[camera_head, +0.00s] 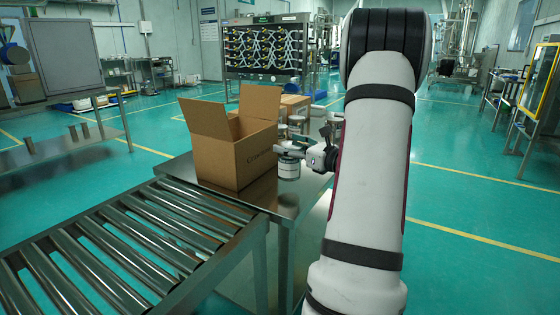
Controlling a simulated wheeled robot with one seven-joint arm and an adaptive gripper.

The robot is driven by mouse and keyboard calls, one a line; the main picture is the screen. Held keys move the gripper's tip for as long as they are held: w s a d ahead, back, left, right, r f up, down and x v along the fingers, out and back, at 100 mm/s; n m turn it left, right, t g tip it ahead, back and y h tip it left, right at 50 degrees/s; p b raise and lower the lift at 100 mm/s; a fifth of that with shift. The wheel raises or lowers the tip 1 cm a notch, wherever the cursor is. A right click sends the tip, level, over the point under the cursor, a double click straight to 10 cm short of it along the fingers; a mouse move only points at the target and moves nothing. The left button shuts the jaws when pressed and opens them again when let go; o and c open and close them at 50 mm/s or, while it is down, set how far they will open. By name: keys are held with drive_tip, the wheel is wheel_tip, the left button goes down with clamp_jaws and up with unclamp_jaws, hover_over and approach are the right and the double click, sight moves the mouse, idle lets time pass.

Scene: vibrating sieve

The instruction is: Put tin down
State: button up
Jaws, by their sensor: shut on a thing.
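A small cylindrical tin (288,168) with a pale label is at the right side of the steel table (285,203), just right of an open cardboard box. My gripper (288,150) is shut on the tin near its top, reaching in from the right. The tin looks upright. I cannot tell whether its base touches the table top or hangs slightly above it. The far finger is hidden.
The open cardboard box (236,150) stands left of the tin with its flaps up. A roller conveyor (130,245) meets the table at the front left. More small tins (296,122) stand behind my gripper. Bare table lies in front of the tin.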

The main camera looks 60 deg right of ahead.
sight(280, 156)
drive_tip(key=shift+w+a+f, duration=0.1)
drive_tip(key=shift+w+a, duration=0.15)
drive_tip(key=shift+w, duration=0.45)
drive_tip(key=shift+w+a, duration=0.2)
drive_tip(key=shift+w, duration=0.45)
drive_tip(key=f+b, duration=0.1)
drive_tip(key=f, duration=0.1)
drive_tip(key=f+b, duration=0.1)
drive_tip(key=shift+w+f, duration=0.2)
drive_tip(key=shift+f, duration=0.15)
drive_tip(key=shift+r, duration=0.1)
drive_tip(key=o, duration=1.4)
drive_tip(key=shift+f, duration=0.2)
drive_tip(key=shift+c, duration=0.2)
drive_tip(key=shift+r, duration=0.25)
drive_tip(key=s, duration=0.4)
drive_tip(key=s+a+p, duration=0.1)
drive_tip(key=s, duration=0.3)
drive_tip(key=s+p, duration=0.1)
drive_tip(key=s, duration=0.3)
drive_tip(key=shift+a+f, duration=0.1)
drive_tip(key=shift+a, duration=0.1)
